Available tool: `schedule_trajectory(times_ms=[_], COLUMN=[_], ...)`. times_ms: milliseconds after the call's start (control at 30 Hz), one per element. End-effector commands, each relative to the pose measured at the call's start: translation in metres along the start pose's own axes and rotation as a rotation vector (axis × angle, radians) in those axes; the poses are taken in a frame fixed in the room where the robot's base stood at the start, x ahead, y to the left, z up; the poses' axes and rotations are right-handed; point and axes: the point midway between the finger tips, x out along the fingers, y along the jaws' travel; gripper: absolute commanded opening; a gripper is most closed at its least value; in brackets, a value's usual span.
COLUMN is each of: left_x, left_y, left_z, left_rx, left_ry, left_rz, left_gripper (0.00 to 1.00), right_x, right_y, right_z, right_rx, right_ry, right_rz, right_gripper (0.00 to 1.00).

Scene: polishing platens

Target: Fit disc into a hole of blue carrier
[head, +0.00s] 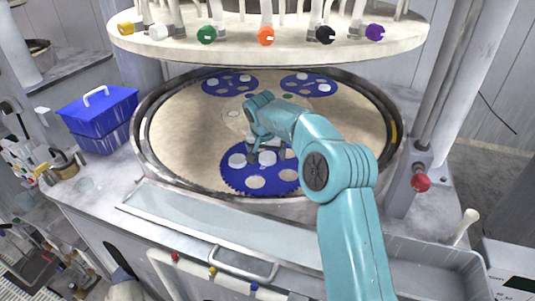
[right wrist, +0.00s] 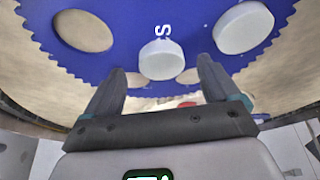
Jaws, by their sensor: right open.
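The front blue carrier (head: 232,179) lies on the platen, toothed, with white discs and tan open holes. One white disc (head: 237,160) shows at its left side. In the right wrist view, a white disc (right wrist: 161,60) is between the open fingertips, with a gap on both sides. I cannot tell whether it is fully seated in a hole. Another white disc (right wrist: 243,27) is to its right, and an open hole (right wrist: 82,30) is to its left. My left gripper is out of view.
Two more blue carriers lie at the back left (head: 230,84) and back right (head: 309,84). The platen's raised rim (head: 145,145) surrounds them. An upper plate (head: 200,48) with coloured knobs hangs above. A blue box (head: 97,118) stands left of the platen.

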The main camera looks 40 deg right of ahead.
Motion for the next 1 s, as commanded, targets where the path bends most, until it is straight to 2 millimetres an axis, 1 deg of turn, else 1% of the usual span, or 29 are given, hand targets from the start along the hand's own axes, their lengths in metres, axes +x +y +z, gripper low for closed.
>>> schedule_trajectory(times_ms=[33,133,200,367,400,467,500,567,600,867,1000], left_x=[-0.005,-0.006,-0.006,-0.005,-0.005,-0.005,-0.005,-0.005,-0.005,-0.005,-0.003], left_y=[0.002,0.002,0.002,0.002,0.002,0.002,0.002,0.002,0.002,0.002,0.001], left_z=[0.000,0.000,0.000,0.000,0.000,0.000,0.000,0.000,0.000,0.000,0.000], left_rx=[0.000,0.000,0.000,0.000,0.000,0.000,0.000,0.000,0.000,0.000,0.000], left_ry=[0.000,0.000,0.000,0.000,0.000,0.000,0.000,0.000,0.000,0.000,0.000], left_rz=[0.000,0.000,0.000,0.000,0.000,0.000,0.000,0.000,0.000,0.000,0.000], left_gripper=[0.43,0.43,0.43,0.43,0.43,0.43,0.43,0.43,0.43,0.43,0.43], right_x=[0.005,0.016,0.019,0.020,0.020,0.021,0.021,0.021,0.021,0.020,0.014], right_y=[0.000,-0.001,-0.001,-0.002,-0.002,-0.003,-0.003,-0.003,-0.003,-0.003,-0.003], right_z=[0.000,0.000,-0.001,-0.002,-0.002,-0.002,-0.003,-0.003,-0.004,-0.004,-0.007], right_rx=[-0.001,0.000,0.000,0.000,0.000,0.000,0.000,0.000,0.001,0.001,0.002], right_ry=[-0.002,0.000,0.001,0.001,0.001,0.000,0.000,0.000,0.000,0.001,0.004], right_rz=[0.001,0.000,-0.001,-0.001,-0.001,-0.001,-0.001,-0.001,-0.001,-0.001,-0.003], right_gripper=[0.89,0.89,0.89,0.89,0.82,0.63,0.50,0.30,0.25,0.25,0.25])
